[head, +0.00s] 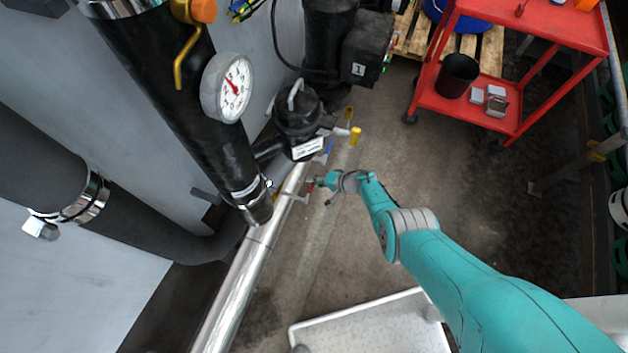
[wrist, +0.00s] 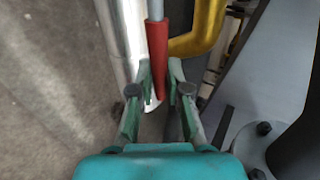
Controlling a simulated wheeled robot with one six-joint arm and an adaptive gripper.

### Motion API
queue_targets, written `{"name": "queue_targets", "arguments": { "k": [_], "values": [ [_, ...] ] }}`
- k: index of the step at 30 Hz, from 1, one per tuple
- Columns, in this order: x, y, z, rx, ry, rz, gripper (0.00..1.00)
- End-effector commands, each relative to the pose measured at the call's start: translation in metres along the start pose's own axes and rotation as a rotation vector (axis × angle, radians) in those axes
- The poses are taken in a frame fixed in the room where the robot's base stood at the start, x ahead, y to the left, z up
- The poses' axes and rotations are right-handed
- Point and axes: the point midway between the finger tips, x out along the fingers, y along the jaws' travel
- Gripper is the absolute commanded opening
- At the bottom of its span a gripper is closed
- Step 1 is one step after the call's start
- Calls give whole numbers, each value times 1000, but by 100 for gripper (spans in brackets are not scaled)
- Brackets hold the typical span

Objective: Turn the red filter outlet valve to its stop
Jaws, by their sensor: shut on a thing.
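The red filter outlet valve handle (wrist: 157,58) is a slim red sleeve on a grey lever, running lengthwise in the wrist view beside a shiny metal pipe. My gripper (wrist: 160,72) has its two green fingers on either side of the handle's near end and is shut on it. In the head view my gripper (head: 317,183) is at the metal pipe, below the black filter housing (head: 297,115). The red handle shows there only as a small spot (head: 309,187), partly covered by the fingers. The valve body is not clear in either view.
A yellow pipe or lever (wrist: 203,35) lies close right of the handle. The silver pipe (head: 247,270) runs along the left. A blue handle (head: 328,147) and a yellow one (head: 355,136) are nearby. A red cart (head: 465,105) stands at upper right; the floor between is clear.

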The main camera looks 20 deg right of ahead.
Motion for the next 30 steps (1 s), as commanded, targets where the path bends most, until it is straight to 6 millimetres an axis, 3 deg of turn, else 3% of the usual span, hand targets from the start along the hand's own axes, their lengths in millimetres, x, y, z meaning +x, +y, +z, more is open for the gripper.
{"name": "queue_targets", "arguments": {
  "k": [1,2,4,17,30],
  "values": [
    [0,1,0,1,4,4,0],
    [0,1,0,1,4,4,23],
    [0,1,0,1,4,4,41],
    [-2,1,0,0,2,0,42],
    [-27,1,1,-1,2,-1,42]
  ]
}}
